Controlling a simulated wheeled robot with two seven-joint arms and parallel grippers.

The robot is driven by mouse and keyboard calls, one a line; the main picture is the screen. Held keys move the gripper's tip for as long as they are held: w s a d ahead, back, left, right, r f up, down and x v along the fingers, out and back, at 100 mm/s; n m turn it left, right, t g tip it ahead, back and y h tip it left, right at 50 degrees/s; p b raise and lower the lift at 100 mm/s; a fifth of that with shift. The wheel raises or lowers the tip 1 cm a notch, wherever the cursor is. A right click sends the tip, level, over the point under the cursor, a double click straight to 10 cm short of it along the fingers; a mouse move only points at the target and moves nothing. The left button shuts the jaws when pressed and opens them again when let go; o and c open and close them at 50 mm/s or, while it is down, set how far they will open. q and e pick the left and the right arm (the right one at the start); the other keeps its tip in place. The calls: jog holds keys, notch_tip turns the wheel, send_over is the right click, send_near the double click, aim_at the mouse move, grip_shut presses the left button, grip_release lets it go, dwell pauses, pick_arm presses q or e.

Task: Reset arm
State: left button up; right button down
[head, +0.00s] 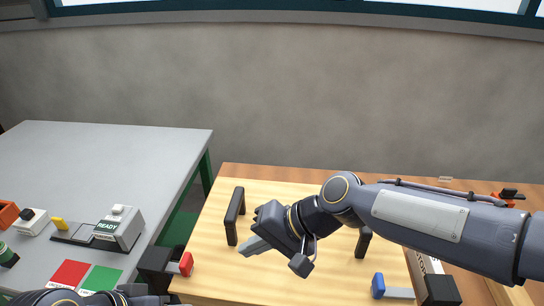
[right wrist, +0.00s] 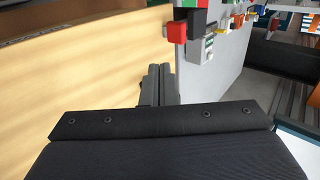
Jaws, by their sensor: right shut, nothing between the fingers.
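My right arm comes in from the right in the head view and reaches over the light wooden panel (head: 205,277). My right gripper (head: 246,248) is shut and empty, its fingers pointing left above the panel, between two dark handles. The left handle (head: 234,215) stands clear of it; the right handle (head: 363,242) is partly hidden behind my arm. In the right wrist view the closed fingers (right wrist: 159,84) show beside the panel (right wrist: 90,80).
A grey table (head: 100,160) at left holds a box marked READY (head: 118,228), a red square (head: 70,273) and a green square (head: 102,279). A red-tipped clamp (head: 186,264) and a blue-tipped clamp (head: 378,286) flank the panel's front. A grey wall stands behind.

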jog(key=s+d+t+h, duration=0.2)
jog(key=s+d+t, duration=0.1)
jog(key=d, duration=1.4)
jog(key=s+d+f+m+t+h, duration=0.1)
jog(key=s+d+f+t+h, duration=0.1)
jog(key=s+d+f, duration=0.3)
jog(key=s+d+h, duration=0.1)
jog(key=s+d, duration=0.2)
jog(key=d, duration=0.2)
jog(key=shift+s+d+h, duration=0.3)
jog(key=shift+s, duration=0.1)
